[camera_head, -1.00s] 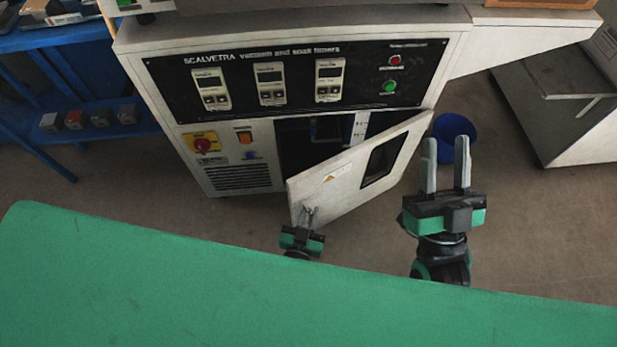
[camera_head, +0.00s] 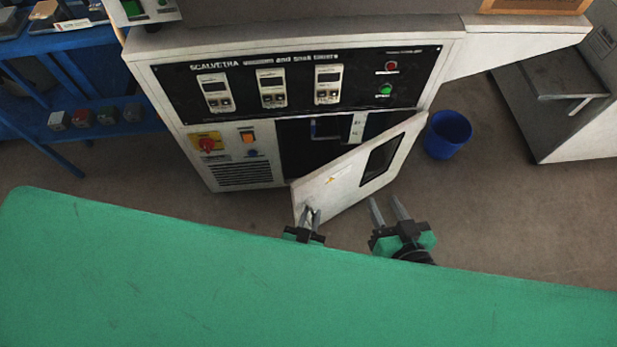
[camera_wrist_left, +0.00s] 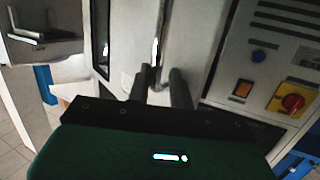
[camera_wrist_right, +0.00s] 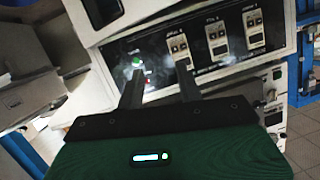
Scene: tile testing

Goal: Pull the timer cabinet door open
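The timer cabinet door (camera_head: 345,184) is a pale panel with a dark window, hinged at its right side. It stands partly open, its free left edge swung out toward me and the dark interior (camera_head: 300,150) showing. My left gripper (camera_head: 310,213) is at the lower free edge of the door. In the left wrist view its fingers (camera_wrist_left: 161,72) are close together around the shiny upright handle (camera_wrist_left: 155,50). My right gripper (camera_head: 388,203) is open and empty, in front of the door's right part and apart from it. In the right wrist view its fingers (camera_wrist_right: 160,75) are spread.
The cabinet's control panel (camera_head: 300,82) with timers and buttons is above the door. A green surface (camera_head: 200,285) fills the foreground. A blue bin (camera_head: 447,135) stands on the floor at right. A blue shelf (camera_head: 100,135) is at left.

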